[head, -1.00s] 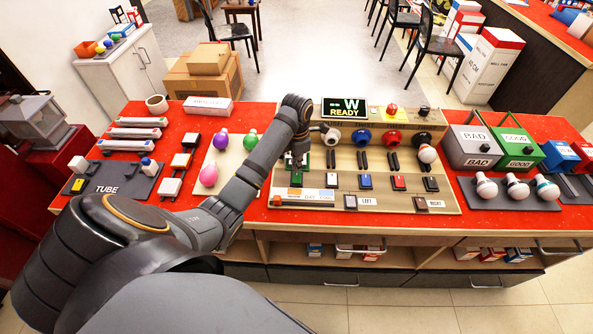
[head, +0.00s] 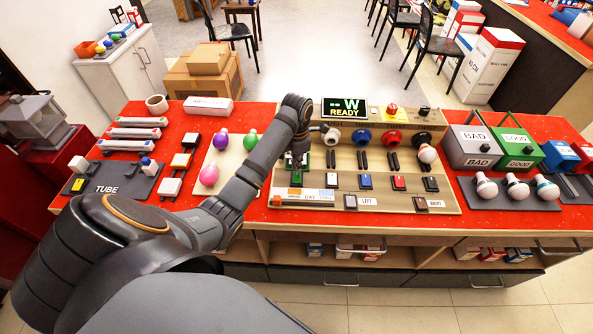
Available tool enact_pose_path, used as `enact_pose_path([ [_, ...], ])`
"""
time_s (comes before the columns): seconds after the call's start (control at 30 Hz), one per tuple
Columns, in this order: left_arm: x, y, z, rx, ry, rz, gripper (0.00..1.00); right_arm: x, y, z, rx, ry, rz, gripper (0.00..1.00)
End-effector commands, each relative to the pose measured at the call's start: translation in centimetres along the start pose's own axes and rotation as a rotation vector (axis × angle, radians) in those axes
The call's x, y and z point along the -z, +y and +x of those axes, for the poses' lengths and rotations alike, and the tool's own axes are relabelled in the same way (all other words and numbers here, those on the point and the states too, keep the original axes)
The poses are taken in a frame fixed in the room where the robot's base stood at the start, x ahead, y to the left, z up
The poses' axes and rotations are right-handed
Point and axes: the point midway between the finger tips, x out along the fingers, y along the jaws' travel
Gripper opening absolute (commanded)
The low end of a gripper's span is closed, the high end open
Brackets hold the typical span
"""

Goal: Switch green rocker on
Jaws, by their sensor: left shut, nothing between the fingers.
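The green rocker (head: 298,179) is at the left end of the row of rockers on the tan test panel (head: 385,202). It is partly hidden by my left gripper. My left gripper (head: 297,166) is shut and empty, pointing down right at the green rocker; I cannot tell whether it touches it. Which way the rocker is tipped is too small to tell. Blue (head: 365,181), red (head: 399,183) and black (head: 430,184) rockers stand to its right. The display (head: 344,108) reads "W READY". My right gripper is not in view.
BAD (head: 474,148) and GOOD (head: 517,150) boxes stand at right.

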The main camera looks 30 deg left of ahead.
Motion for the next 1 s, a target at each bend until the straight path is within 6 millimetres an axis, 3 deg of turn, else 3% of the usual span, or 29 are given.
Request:
enact_pose_path([
  [1.0,0.0,0.0,1.3,0.000,0.000,0.000,0.00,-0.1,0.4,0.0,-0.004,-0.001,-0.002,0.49],
])
